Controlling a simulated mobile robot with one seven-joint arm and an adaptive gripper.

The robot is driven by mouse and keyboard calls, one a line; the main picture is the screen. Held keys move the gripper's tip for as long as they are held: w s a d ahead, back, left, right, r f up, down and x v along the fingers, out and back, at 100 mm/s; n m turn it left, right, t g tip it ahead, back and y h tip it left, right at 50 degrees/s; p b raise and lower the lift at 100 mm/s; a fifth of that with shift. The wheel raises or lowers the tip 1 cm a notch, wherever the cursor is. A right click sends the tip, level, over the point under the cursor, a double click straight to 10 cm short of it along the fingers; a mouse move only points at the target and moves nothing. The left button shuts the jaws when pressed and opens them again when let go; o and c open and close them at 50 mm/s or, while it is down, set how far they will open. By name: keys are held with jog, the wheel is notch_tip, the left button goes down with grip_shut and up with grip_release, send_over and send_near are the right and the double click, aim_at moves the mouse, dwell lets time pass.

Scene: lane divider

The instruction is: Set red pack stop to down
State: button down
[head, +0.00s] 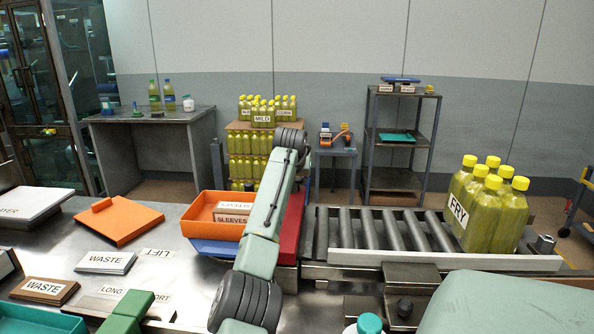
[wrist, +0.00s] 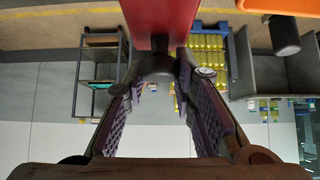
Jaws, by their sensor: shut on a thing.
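The red pack stop (head: 291,232) is at the left end of the roller conveyor in the head view, partly hidden behind my arm. In the wrist view its red panel (wrist: 160,18) fills the top middle, with a dark round knob (wrist: 157,66) at its near edge. My gripper (wrist: 159,72) has its fingertips on either side of this knob and is shut on it. The padded fingers spread apart nearer the camera, with nothing else between them. In the head view my arm hides the gripper and the knob. I cannot tell the stop's exact angle.
Several yellow-capped bottles marked FRY (head: 483,207) stand at the right of the rollers (head: 375,229). An orange tray (head: 212,213) holding a SLEEVES box is just left of my arm.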

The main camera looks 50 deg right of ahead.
jog(key=shift+s+a+f+y, duration=0.1)
jog(key=shift+f+y, duration=0.05)
jog(key=shift+f, duration=0.35)
jog(key=shift+s+f+y, duration=0.1)
jog(key=shift+f+y, duration=0.05)
jog(key=shift+f, duration=0.35)
jog(key=c, duration=1.3)
grip_release()
jog(key=shift+c, duration=0.2)
jog(key=shift+w, duration=0.1)
jog(key=v, duration=1.2)
jog(key=shift+r, duration=0.6)
jog(key=shift+w, duration=0.15)
